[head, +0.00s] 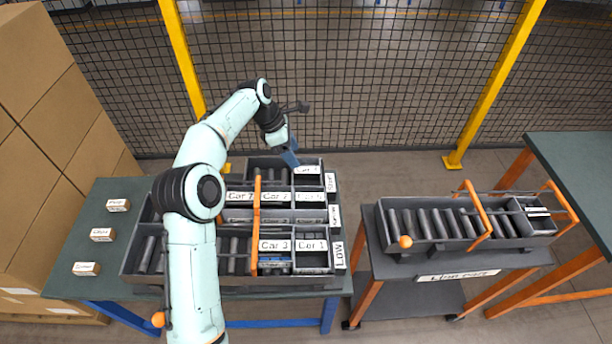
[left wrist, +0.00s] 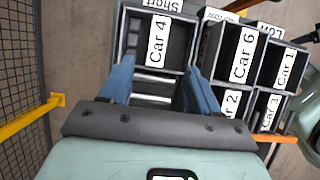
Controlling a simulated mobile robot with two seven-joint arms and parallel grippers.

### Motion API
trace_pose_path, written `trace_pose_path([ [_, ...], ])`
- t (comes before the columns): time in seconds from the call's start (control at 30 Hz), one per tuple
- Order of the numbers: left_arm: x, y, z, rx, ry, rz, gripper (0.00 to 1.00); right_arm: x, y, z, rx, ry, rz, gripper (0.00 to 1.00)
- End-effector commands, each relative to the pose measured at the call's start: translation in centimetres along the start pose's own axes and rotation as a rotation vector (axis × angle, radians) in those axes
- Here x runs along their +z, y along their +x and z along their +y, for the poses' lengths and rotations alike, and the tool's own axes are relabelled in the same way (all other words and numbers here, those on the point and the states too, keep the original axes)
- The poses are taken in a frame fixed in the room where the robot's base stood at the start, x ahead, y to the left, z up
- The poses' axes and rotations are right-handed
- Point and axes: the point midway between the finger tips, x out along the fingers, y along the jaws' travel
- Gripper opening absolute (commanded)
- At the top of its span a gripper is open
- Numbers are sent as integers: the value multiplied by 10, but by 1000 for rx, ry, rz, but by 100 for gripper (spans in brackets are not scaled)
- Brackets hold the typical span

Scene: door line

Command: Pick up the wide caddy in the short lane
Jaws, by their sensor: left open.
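The short lane is the back channel of the rack, marked by a Short sign (head: 330,182) that also shows in the left wrist view (left wrist: 160,4). A grey open-topped caddy with the label Car 4 (left wrist: 157,38) stands at its sign end; in the head view its label (head: 306,171) is small. My left gripper (head: 290,158) is over this lane. In the left wrist view its two blue fingers (left wrist: 160,85) are spread apart, just behind the Car 4 caddy, with lane slats between them. I cannot tell finger height or contact. My right gripper is in neither view.
Neighbouring lanes hold caddies Car 6 (left wrist: 243,55), Car 2 (left wrist: 230,103), Car 1 (head: 311,247) and Car 3 (head: 275,247). An orange bar (head: 256,220) crosses the lanes. A line cart (head: 455,262) stands right. Mesh fence (head: 400,80) rises behind; boxes (head: 50,150) are stacked left.

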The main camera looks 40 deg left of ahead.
Motion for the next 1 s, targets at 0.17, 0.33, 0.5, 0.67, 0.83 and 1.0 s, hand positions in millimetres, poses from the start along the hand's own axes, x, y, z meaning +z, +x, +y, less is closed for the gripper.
trace_pose_path([
  [0.17,-1,30,0,-1,0,0,62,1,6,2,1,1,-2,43],
  [0.33,0,39,0,1,0,-1,62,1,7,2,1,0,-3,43],
  [0.5,0,55,1,-2,1,-1,62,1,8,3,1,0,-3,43],
  [0.67,1,80,2,-2,0,-2,62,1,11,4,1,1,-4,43],
  [0.83,1,90,3,2,0,-1,62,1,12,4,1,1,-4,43],
  [1.0,1,90,3,2,0,-1,52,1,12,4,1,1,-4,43],
])
